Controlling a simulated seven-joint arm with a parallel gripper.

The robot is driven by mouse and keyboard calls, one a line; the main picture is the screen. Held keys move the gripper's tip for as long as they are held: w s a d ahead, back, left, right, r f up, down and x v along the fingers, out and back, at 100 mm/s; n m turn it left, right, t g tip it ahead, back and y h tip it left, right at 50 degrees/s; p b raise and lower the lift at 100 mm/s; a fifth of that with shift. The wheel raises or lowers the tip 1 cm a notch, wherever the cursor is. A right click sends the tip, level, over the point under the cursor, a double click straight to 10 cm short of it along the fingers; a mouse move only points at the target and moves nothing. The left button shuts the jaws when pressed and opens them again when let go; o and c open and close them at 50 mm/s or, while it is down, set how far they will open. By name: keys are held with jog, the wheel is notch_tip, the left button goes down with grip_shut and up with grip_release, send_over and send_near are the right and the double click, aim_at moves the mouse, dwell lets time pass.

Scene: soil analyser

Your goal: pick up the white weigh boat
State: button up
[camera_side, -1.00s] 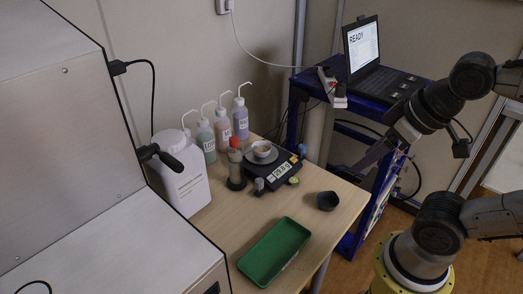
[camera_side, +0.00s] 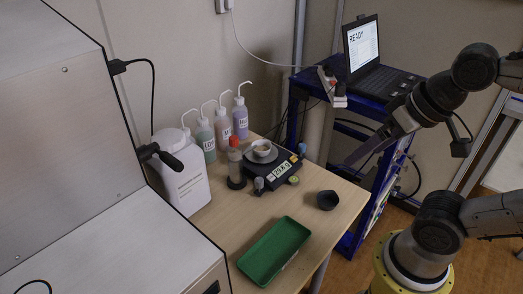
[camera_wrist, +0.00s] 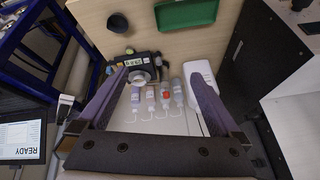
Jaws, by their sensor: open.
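The white weigh boat (camera_side: 262,149) is a small round white dish with brownish contents. It sits on the pan of the dark balance (camera_side: 281,174) on the wooden table. In the wrist view the boat (camera_wrist: 139,77) shows small, close to the left finger and well beyond it. My gripper (camera_side: 347,163) is up to the right of the balance, apart from the boat, beside the blue cart. In the wrist view my gripper (camera_wrist: 160,78) is open, its two dark fingers wide apart with nothing held between them.
Wash bottles (camera_side: 223,125) and a white jug (camera_side: 183,178) stand behind and left of the balance. A red-capped tube (camera_side: 235,165) is close beside it. A dark cup (camera_side: 327,200) and green tray (camera_side: 273,252) lie nearer. A blue cart with a laptop (camera_side: 372,65) stands right.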

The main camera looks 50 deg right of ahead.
jog(key=w+d+r+m, duration=0.1)
jog(key=w+r+m, duration=0.45)
jog(key=w, duration=0.35)
jog(key=w+d+r+m, duration=0.1)
jog(key=w+r+m, duration=0.45)
jog(key=w, duration=0.25)
jog(key=m+g, duration=0.6)
jog(key=m, duration=0.2)
send_over(262, 145)
jog(key=s+a, duration=0.2)
jog(key=a, duration=0.1)
jog(key=f, duration=3.2)
jog(key=shift+d+f, duration=0.2)
jog(key=shift+m, duration=0.3)
jog(key=shift+w+d+f, duration=0.1)
jog(key=shift+d+f, duration=0.05)
jog(key=shift+f, duration=1.4)
jog(key=shift+w+d+f, duration=0.1)
jog(key=shift+f, duration=1.4)
jog(key=c, duration=0.9)
